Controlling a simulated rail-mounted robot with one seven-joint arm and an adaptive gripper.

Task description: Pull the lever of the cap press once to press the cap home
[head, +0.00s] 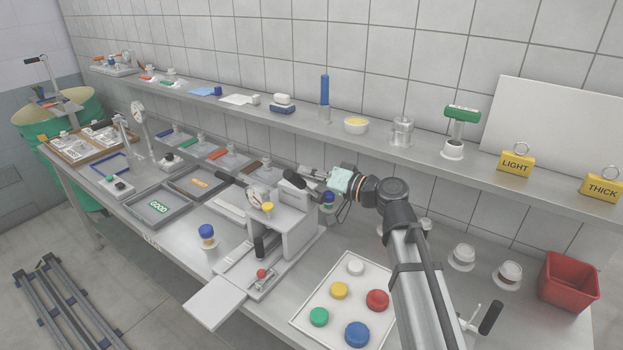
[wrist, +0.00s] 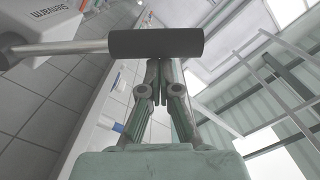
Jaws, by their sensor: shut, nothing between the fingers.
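A grey boxy press (head: 290,235) stands mid-bench in the head view. A black lever grip (head: 295,180) is at its upper back, just left of my gripper (head: 318,180). In the wrist view the black grip (wrist: 155,43) lies crosswise at the fingertips, on a metal rod (wrist: 60,48) from the left. My gripper (wrist: 160,65) is shut and empty, with its tips just below or behind the grip. I cannot tell whether they touch it. A blue-capped container (head: 328,200) shows below my gripper, partly hidden. Whether its cap is seated is too small to tell.
Another blue-capped bottle (head: 207,236) stands left of the press. A white tray (head: 308,325) with several coloured caps lies in front to the right. A red bin (head: 570,282) stands at far right. A shelf (head: 370,138) with weights and tools runs behind.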

